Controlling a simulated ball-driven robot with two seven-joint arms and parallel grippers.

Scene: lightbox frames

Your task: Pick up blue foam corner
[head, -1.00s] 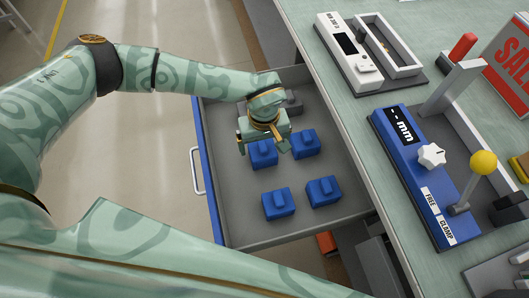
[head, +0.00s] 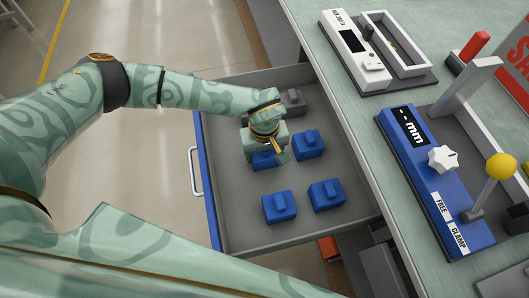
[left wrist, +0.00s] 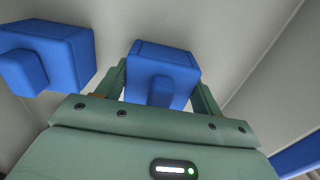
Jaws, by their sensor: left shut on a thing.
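Several blue foam corners lie in the open drawer (head: 237,222). The head view shows one (head: 308,145) right of my left gripper and two nearer ones (head: 279,208) (head: 326,194). My left gripper (head: 265,156) points down into the drawer and is shut on another blue foam corner (head: 264,162), partly hidden under it. In the left wrist view that held corner (left wrist: 165,60) sits between the two fingers, with a neighbouring blue corner (left wrist: 50,55) to its left. I cannot tell whether the held corner is clear of the drawer floor. My right gripper is not in view.
A dark grey piece (head: 292,102) lies at the drawer's far end, close to my left wrist. The workbench (head: 345,125) flanks the drawer on the right, carrying a white device (head: 357,55) and a blue clamp gauge (head: 430,170). Open floor lies left of the drawer.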

